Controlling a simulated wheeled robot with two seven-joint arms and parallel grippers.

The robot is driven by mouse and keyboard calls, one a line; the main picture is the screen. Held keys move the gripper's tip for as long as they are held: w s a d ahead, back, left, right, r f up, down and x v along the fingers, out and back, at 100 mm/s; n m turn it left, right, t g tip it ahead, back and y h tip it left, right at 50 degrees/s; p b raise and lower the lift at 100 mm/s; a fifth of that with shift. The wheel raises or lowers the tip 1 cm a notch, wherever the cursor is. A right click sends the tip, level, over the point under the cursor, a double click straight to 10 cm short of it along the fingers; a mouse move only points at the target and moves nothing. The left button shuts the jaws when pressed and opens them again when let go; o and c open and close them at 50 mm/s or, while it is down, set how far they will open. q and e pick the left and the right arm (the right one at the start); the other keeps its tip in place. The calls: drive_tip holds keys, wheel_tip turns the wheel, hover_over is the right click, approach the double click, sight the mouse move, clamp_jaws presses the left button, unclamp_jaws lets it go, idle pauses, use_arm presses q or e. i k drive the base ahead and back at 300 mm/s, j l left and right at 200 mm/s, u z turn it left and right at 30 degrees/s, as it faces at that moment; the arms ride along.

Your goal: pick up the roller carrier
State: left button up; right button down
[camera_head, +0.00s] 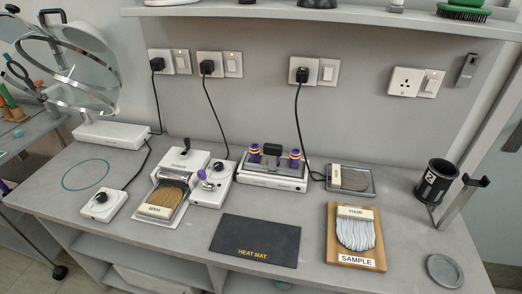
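The roller carrier, a black block with purple and orange striped rollers (295,157) at its ends, appears to sit on a white base unit (272,180) at the back middle of the counter. A raised dark part (271,149) stands between the rollers and looks like its handle. The carrier is upright, and its lower part is hard to make out at this size. Neither of my grippers shows in the head view.
A black heat mat (255,240) lies in front. A cable hangs behind the base. A shelf (330,17) overhangs the back.

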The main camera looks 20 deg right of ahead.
sight(269, 161)
drive_tip(key=l+u, duration=0.65)
